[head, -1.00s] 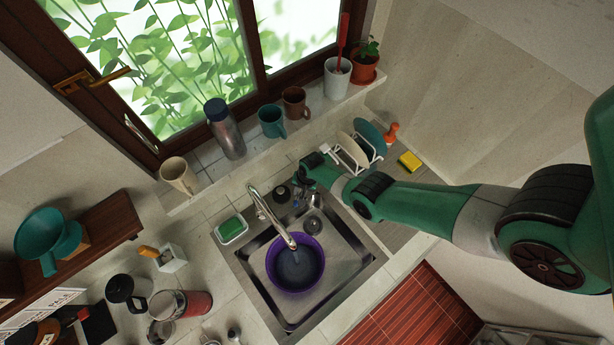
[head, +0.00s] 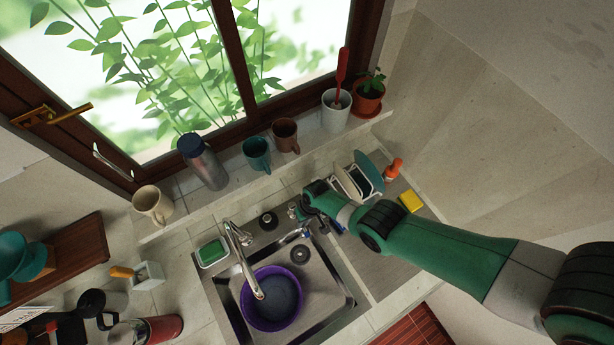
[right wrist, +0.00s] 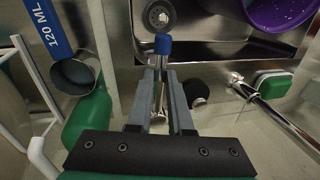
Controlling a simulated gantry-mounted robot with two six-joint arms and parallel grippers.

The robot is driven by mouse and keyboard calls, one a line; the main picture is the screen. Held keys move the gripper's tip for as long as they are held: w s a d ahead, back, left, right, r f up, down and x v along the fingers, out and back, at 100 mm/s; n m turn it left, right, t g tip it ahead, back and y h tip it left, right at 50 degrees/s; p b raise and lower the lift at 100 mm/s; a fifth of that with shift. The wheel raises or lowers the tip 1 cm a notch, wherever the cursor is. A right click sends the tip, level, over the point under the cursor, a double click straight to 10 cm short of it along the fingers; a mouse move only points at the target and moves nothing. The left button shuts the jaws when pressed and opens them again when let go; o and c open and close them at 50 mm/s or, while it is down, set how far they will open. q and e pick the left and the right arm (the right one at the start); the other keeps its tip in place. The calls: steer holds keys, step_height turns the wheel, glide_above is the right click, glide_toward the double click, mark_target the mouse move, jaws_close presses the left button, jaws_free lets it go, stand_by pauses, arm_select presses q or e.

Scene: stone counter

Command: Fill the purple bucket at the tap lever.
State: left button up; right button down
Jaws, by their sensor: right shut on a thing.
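The purple bucket (head: 246,305) stands in the steel sink under the tap spout (head: 249,272). Its inside looks grey-blue; I cannot tell the water level. In the right wrist view the bucket (right wrist: 275,14) shows only partly, at the top right. The tap lever, with a blue tip (right wrist: 163,45), points up between the fingers of my right gripper (right wrist: 162,82), which is shut on it. In the head view my right gripper (head: 303,212) is at the sink's back edge, right of the tap, its fingers mostly hidden. My left gripper is not in view.
A sponge in a dish (head: 211,252) lies left of the tap. A dish rack (head: 353,183) stands close to the right gripper. A blue-labelled tube (right wrist: 48,28) and a grey cup-like end (right wrist: 75,75) are left of the fingers. The sink drain (head: 300,253) is uncovered.

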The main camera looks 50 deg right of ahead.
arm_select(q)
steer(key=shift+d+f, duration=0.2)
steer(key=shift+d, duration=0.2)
arm_select(e)
steer(key=shift+s+d+n, duration=0.1)
steer(key=shift+d+n, duration=0.15)
steer(key=shift+n, duration=0.25)
steer(key=c, duration=0.8)
jaws_free()
steer(key=shift+c, duration=0.2)
steer(key=shift+r, duration=0.1)
